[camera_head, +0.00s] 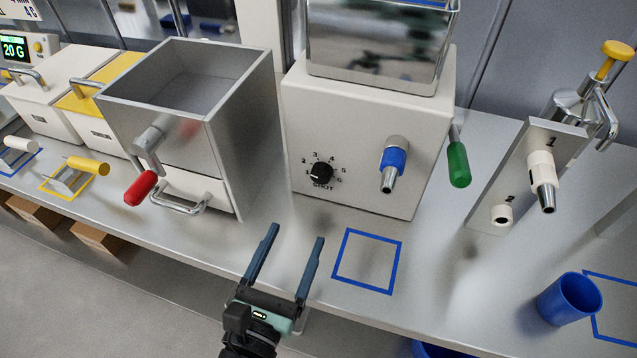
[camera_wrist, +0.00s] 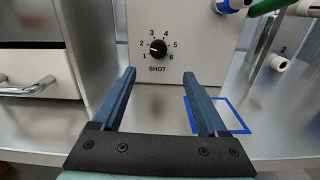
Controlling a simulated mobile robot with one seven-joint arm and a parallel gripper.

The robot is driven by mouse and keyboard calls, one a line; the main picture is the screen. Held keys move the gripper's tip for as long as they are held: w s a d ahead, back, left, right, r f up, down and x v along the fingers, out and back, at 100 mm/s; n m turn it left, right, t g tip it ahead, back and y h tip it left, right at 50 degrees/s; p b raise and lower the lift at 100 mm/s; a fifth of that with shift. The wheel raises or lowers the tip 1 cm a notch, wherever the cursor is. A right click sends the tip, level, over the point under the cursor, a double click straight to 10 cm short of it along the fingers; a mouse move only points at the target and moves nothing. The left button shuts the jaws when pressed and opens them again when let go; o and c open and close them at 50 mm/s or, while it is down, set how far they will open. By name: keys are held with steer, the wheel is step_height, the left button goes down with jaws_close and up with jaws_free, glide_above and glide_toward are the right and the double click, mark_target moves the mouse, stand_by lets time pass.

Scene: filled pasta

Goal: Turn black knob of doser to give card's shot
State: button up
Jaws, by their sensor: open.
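The doser (camera_head: 355,205) is a white box with a shiny hopper on top. Its black knob (camera_head: 321,173) sits on the front face, inside a ring of numbers 1 to 6 above the word SHOT. The knob also shows in the wrist view (camera_wrist: 158,49); its white mark points left, near 1 and 2, and I cannot tell exactly where. My gripper (camera_head: 297,234) is open and empty, in front of and below the knob, apart from it. In the wrist view my fingers (camera_wrist: 159,73) are spread below the dial. No readable card shows.
A blue-collared nozzle (camera_head: 390,170) is right of the knob, and a green handle (camera_head: 458,165) is on the doser's side. A blue square outline (camera_head: 340,262) marks the bench. A red-handled lever (camera_head: 140,188) is at left. A blue cup (camera_head: 570,298) stands at right.

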mark_target(319, 179)
steer(key=shift+w+f, duration=0.15)
steer(key=p+x, duration=0.1)
steer(key=x, duration=1.1)
steer(key=shift+w, duration=0.25)
jaws_close()
